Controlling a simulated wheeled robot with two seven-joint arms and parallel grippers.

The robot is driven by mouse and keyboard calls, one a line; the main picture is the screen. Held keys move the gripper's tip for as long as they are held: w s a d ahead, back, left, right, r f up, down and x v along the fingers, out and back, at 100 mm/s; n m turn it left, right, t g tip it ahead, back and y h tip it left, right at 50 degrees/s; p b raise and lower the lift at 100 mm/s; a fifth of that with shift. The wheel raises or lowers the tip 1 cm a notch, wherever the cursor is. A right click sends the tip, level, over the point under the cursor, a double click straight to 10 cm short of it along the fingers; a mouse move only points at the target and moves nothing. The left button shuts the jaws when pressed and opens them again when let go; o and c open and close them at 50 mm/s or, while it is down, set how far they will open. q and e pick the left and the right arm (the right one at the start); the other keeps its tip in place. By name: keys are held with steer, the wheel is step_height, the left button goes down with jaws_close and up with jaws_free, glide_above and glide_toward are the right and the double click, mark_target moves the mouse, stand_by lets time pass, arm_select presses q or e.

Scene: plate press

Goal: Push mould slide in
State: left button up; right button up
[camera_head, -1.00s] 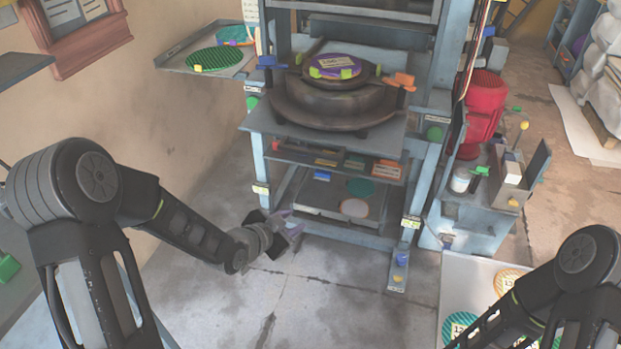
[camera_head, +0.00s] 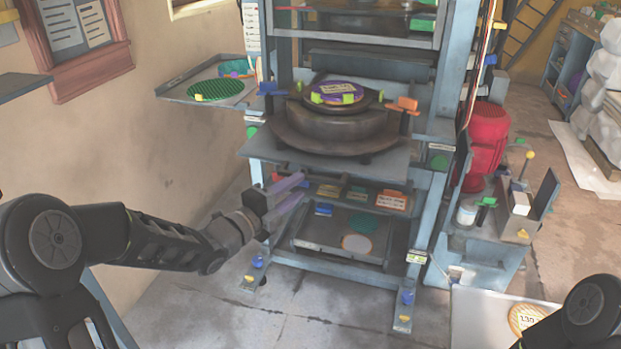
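The plate press (camera_head: 431,170) stands in the middle, a blue-grey frame. Its mould (camera_head: 335,125), a dark round block on a wide round base, sits on the slide shelf (camera_head: 262,147). A purple disc (camera_head: 337,93) with a white label lies on top of the mould. An orange clip (camera_head: 403,106) and a blue clip (camera_head: 271,89) sit at the mould's sides. My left gripper (camera_head: 288,192) is open, its two purple fingers spread and apart, at the press's left front below the slide shelf. I see nothing between the fingers. My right arm shows at the lower right; its gripper is out of view.
A side tray (camera_head: 171,88) with a green disc is at the left of the press. A lower tray (camera_head: 312,240) holds round plates under the shelf. A red motor (camera_head: 486,140) and a bench stand at the right. The floor in front is clear.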

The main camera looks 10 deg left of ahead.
mark_target(308, 180)
arm_select(q)
steer(key=x, duration=0.6)
steer(key=shift+c, duration=0.4)
jaws_close()
stand_by(0.9)
